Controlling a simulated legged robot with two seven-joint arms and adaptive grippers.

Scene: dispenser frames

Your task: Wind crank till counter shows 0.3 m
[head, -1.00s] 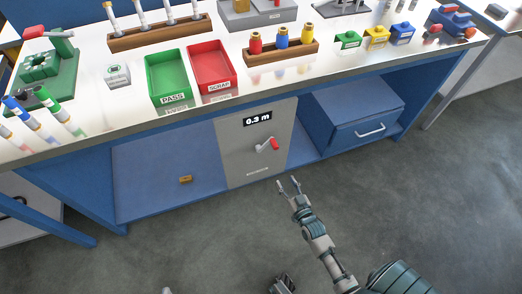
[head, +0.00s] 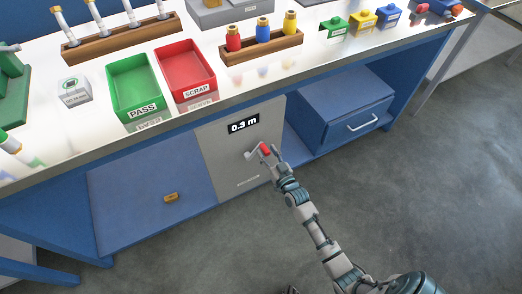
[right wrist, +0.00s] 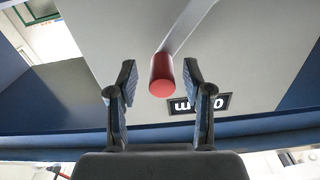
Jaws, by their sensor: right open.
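The grey crank panel (head: 215,160) is set in the front under the bench. Its counter (head: 243,124) reads 0.3 m; it also shows upside down in the right wrist view (right wrist: 198,103). The crank has a light arm (head: 252,153) and a red handle (head: 265,149), which points out at my gripper in the right wrist view (right wrist: 162,76). My right gripper (head: 271,157) is open at the handle. In the right wrist view its fingers (right wrist: 159,70) stand on either side of the handle, with gaps showing. My left gripper is not in view.
The bench top above holds a green PASS tray (head: 135,87), a red SCRAP tray (head: 186,70) and a wooden rack (head: 262,49). A blue drawer (head: 350,120) with a pale handle is right of the panel. The floor in front is clear.

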